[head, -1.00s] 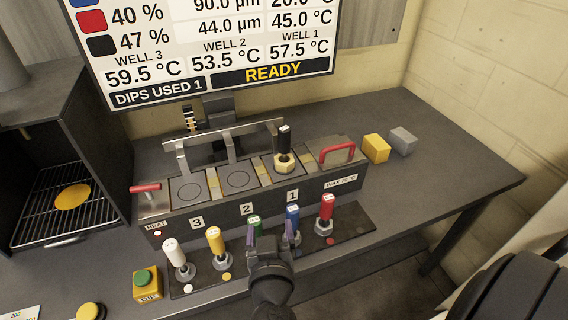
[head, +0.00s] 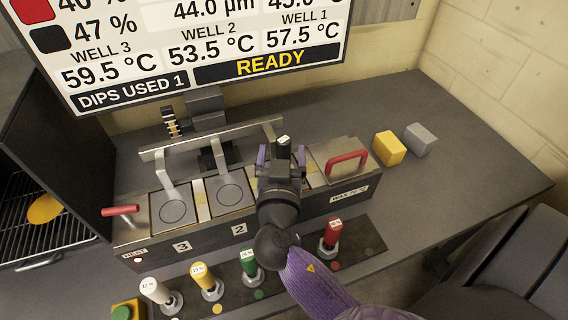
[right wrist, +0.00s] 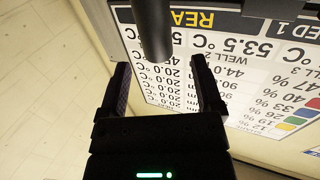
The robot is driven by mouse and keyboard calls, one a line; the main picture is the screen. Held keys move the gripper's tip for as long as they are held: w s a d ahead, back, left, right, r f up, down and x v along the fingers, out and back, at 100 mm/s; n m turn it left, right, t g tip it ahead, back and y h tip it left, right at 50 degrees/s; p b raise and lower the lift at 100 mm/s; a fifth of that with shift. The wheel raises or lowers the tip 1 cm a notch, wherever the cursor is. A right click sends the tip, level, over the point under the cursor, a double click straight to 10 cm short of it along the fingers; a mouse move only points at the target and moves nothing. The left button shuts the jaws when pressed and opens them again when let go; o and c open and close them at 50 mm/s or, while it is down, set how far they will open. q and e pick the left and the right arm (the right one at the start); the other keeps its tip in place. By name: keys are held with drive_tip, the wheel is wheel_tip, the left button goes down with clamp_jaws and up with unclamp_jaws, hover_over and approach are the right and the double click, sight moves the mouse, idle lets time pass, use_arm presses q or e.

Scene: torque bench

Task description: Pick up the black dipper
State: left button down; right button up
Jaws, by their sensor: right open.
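The black dipper (head: 283,142) stands at well 1 of the heated bath. In the head view only its upper handle and pale top label show; my right gripper hides its lower part and most of well 1. My right gripper (head: 281,156) is open, with its two fingers to the left and right of the handle. In the right wrist view the dark handle (right wrist: 152,30) comes down from the top edge, between the lines of the open fingers (right wrist: 160,72). I cannot tell whether they touch it. My left gripper is not in view.
White (head: 155,290), yellow (head: 203,276), green (head: 249,263) and red (head: 333,232) dippers stand on the front rack. A red-handled lid (head: 347,160) is right of well 1. Yellow (head: 388,148) and grey (head: 420,139) blocks sit farther right. The display (head: 200,45) is behind.

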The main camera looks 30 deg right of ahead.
sight(284, 136)
drive_tip(key=x, duration=0.6)
drive_tip(key=shift+s+f, duration=0.1)
drive_tip(key=shift+f, duration=0.1)
clamp_jaws()
idle(1.0)
